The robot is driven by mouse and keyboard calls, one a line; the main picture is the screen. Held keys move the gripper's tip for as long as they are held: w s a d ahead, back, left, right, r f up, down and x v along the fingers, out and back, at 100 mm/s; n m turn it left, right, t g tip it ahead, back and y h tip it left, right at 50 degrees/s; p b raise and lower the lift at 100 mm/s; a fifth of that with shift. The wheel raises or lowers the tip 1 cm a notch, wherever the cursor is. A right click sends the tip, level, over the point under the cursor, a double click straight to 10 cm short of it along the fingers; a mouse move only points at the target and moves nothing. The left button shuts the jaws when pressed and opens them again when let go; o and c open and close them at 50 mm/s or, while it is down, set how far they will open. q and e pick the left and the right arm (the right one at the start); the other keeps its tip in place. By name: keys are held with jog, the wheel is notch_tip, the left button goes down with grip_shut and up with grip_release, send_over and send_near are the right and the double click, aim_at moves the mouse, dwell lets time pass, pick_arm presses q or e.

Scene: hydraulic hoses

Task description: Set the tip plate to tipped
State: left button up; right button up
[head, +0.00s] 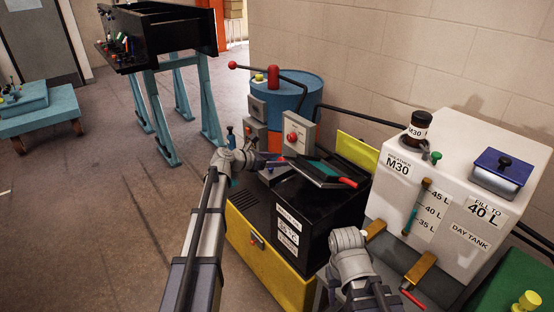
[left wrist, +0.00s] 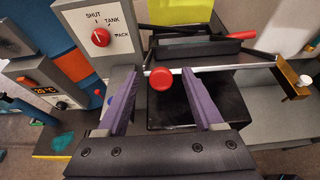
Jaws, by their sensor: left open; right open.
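A dark plate-like assembly (head: 318,172) with a green strip and a red grip (head: 348,183) sits on top of the black cabinet; I take it as the tip plate, though no label shows. Its dark body (left wrist: 205,53) and red grip (left wrist: 236,35) also show in the left wrist view, behind a pale metal edge. My left gripper (head: 276,160) is at the left side of this assembly. In the left wrist view its purple fingers (left wrist: 161,100) are apart, with a round red knob (left wrist: 162,78) seen between them, not clamped.
A blue drum (head: 300,90) is behind. A white day tank (head: 460,190) with brass-coloured brackets stands at the right.

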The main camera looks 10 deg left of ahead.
pick_arm(q)
jog(key=p+v, duration=0.2)
jog(key=v, duration=0.5)
jog(key=s+d+f+m+g+y+p, duration=0.1)
jog(key=s+d+f+m+g, duration=0.3)
jog(key=s+d+m, duration=0.45)
jog(key=s+d+f+m+g+y, duration=0.1)
jog(key=s+d+f+m+g, duration=0.25)
jog(key=s+d+m, duration=0.45)
jog(key=s+d+f+m+g+y, duration=0.1)
jog(key=s+f+m+y, duration=0.1)
jog(key=s+m, duration=0.6)
jog(key=s+d+f+m+g+y, duration=0.1)
jog(key=s+f+m+g+y, duration=0.1)
jog(key=s+m+y, duration=0.3)
jog(key=s+m, duration=0.2)
jog(key=s, duration=0.1)
jog(key=shift+s+d+f+m+y+p, duration=0.2)
jog(key=shift+s+d+m+y+p, duration=0.1)
jog(key=shift+s+d+m+p, duration=0.1)
